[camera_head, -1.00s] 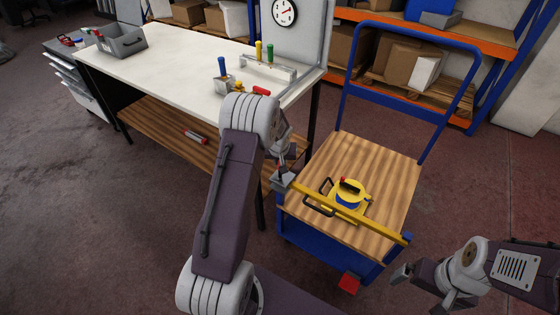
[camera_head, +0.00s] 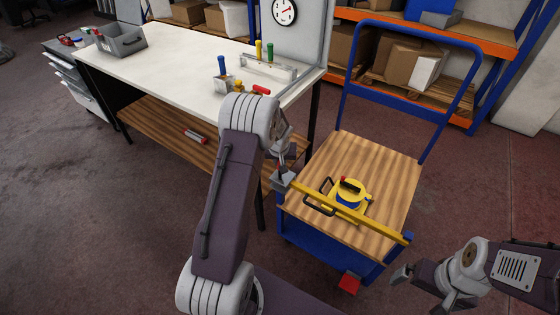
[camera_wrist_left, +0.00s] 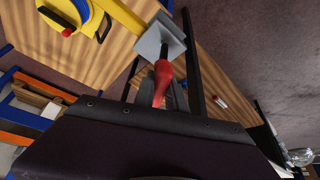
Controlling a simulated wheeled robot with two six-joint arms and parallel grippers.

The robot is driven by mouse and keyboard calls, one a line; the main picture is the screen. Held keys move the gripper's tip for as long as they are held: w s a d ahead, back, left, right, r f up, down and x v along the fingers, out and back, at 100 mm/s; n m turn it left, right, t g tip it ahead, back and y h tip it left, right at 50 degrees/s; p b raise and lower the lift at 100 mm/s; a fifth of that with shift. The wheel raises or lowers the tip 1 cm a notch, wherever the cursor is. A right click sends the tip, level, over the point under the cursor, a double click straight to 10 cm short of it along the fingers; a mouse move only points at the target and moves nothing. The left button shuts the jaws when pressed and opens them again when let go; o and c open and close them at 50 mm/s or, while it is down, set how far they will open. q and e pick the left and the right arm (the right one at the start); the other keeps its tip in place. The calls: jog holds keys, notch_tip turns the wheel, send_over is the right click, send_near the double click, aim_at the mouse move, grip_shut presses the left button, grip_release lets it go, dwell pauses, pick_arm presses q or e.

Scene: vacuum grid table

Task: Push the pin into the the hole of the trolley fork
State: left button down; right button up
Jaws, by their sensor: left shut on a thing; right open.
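The pin shows in the left wrist view as a red handle (camera_wrist_left: 162,80) with a dark shaft toward a grey square bracket (camera_wrist_left: 160,38). My left gripper (camera_head: 286,155) is shut on the pin, above the bracket at the left end of the yellow fork bar (camera_head: 365,219). My arm partly hides the pin in the head view. I cannot tell how deep the pin is in the hole. The trolley (camera_head: 372,160) has a wooden top and a blue frame. My right gripper (camera_head: 425,286) is open and empty at the lower right, apart from the trolley.
A yellow and blue device (camera_head: 352,192) sits on the trolley top by the bar. The white workbench (camera_head: 165,65) holds a grey bin (camera_head: 121,41) and colored-handled tools. Shelves with boxes (camera_head: 405,62) stand behind. Bare floor lies right of the trolley.

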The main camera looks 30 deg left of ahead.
aim_at(280, 178)
pick_arm(q)
jog(key=shift+f+b, duration=3.35)
dwell(0.7)
jog(key=c, duration=1.3)
grip_release()
jog(key=p+v, duration=0.1)
jog(key=v, duration=0.8)
